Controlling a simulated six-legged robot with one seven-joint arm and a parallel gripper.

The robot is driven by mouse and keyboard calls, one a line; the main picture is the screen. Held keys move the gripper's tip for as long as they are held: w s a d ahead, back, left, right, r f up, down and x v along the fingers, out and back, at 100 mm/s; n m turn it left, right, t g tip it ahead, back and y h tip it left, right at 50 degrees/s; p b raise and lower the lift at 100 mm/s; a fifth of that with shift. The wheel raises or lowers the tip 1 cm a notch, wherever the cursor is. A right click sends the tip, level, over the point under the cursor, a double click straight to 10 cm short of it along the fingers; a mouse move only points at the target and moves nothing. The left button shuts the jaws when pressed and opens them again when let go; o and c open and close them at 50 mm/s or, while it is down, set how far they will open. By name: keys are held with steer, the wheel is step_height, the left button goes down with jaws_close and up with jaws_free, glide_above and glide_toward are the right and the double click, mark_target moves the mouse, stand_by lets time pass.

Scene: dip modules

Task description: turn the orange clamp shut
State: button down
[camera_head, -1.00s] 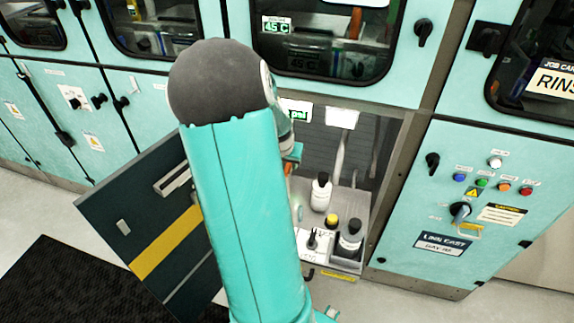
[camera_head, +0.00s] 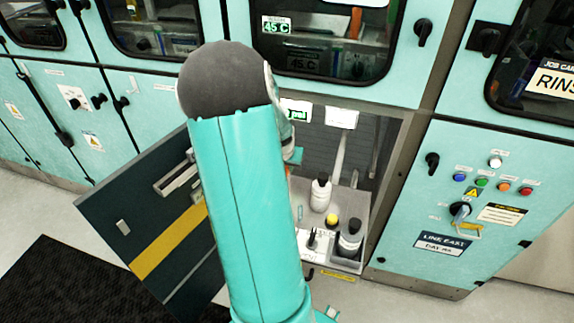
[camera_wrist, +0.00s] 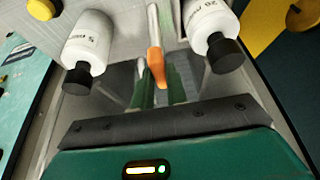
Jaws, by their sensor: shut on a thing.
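The orange clamp (camera_wrist: 156,64) is in the middle of the wrist view, at the end of a pale pipe or rod (camera_wrist: 153,22). My gripper (camera_wrist: 157,74) has its two green fingers on either side of the clamp and is shut on it. The fingers partly hide the clamp's lower end. In the head view my teal arm covers most of the work spot, and neither my gripper nor the clamp shows clearly there.
White bottles with black caps stand on both sides of the clamp in the wrist view, one left (camera_wrist: 88,42) and one right (camera_wrist: 210,30). The open cabinet's dark door (camera_head: 145,225) hangs to the left. A yellow cap (camera_head: 332,219) sits near the bottles.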

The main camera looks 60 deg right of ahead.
steer(key=n, duration=0.1)
steer(key=n+t, duration=0.1)
steer(key=n, duration=0.1)
steer(key=shift+s+d+n+y, duration=0.15)
steer(key=shift+s+n+y, duration=0.05)
steer(key=shift+n+y, duration=0.1)
steer(key=n+t, duration=0.1)
steer(key=n, duration=0.1)
steer(key=n+t+y, duration=0.1)
steer(key=n, duration=0.2)
steer(key=shift+s, duration=0.1)
steer(key=n+y, duration=0.1)
steer(key=n, duration=0.1)
steer(key=n+y, duration=0.1)
steer(key=n, duration=0.2)
steer(key=shift+d+t, duration=0.15)
steer(key=shift+t, duration=0.15)
steer(key=shift+n+y, duration=0.8)
steer(key=shift+n, duration=1.3)
steer(key=c, duration=1.4)
jaws_free()
